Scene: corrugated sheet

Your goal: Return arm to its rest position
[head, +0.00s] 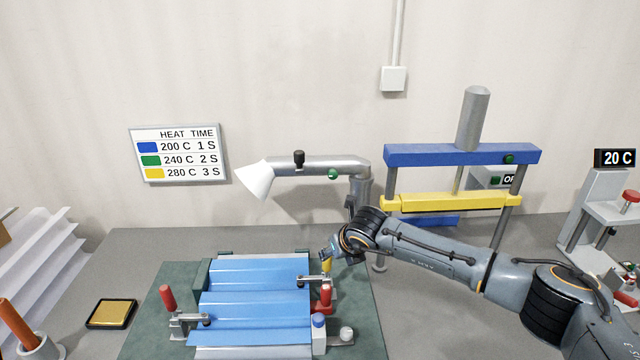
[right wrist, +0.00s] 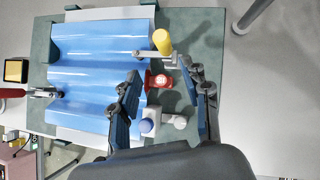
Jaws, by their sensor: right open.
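My right arm (head: 430,255) reaches in from the right across the bench. Its gripper (head: 328,256) is above the right edge of a blue corrugated sheet (head: 255,305). In the right wrist view, my right gripper (right wrist: 166,92) is open, with its two fingers apart. A red clamp handle (right wrist: 158,80) shows between and below the fingers, and I cannot tell how far below. A yellow cylinder (right wrist: 162,41) stands just beyond it. The sheet (right wrist: 95,65) lies to the left, partly hidden by the left finger. My left gripper is not in view.
The sheet lies on a green base (head: 150,335) with a red-handled clamp (head: 167,298) at left. A lamp-like nozzle (head: 255,178) hangs behind. A blue and yellow press (head: 460,155) stands behind my arm. A gold pad (head: 111,313) lies at left.

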